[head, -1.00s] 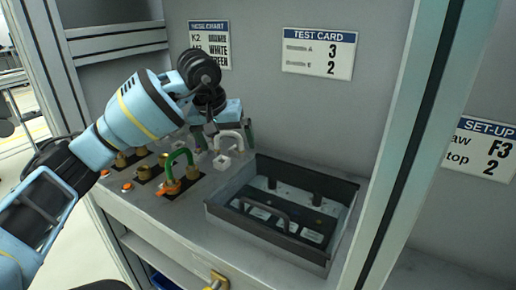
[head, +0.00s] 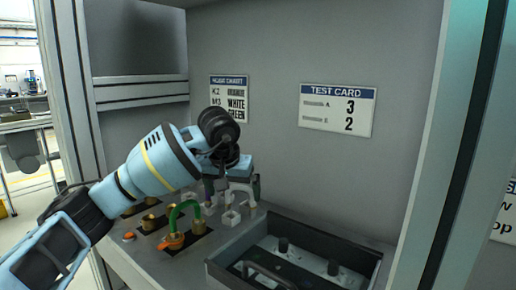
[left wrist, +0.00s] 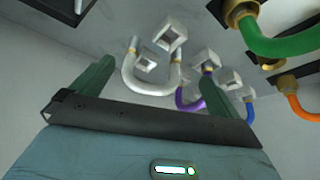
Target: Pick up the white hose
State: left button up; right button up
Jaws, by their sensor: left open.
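The white hose (head: 241,186) is a U-shaped loop with pale square end blocks, at the back of the grey bench in the head view. In the left wrist view the white hose (left wrist: 133,80) lies ahead of the jaws and between them in the picture. My left gripper (head: 232,188) is open right at the white hose and partly hides it. Its two green fingers (left wrist: 156,72) are spread in the left wrist view, with no grip on the hose; I cannot tell whether they touch it. My right gripper is not in view.
A green hose (head: 180,208) on brass fittings stands in front. Purple (left wrist: 188,104), blue (left wrist: 249,110) and orange (left wrist: 298,109) hoses lie close by in the left wrist view. A dark open-topped tray (head: 222,265) stands to the right. The hose chart (head: 229,99) hangs behind.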

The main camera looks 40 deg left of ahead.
aim_at(235, 214)
pick_arm(q)
jog(key=x, duration=0.4)
jog(key=shift+s+d+f, duration=0.2)
jog(key=shift+d, duration=0.05)
jog(key=shift+w+a+f+b, duration=0.15)
jog(key=shift+w+f+b, duration=0.15)
jog(key=shift+f, duration=0.25)
jog(key=c, duration=1)
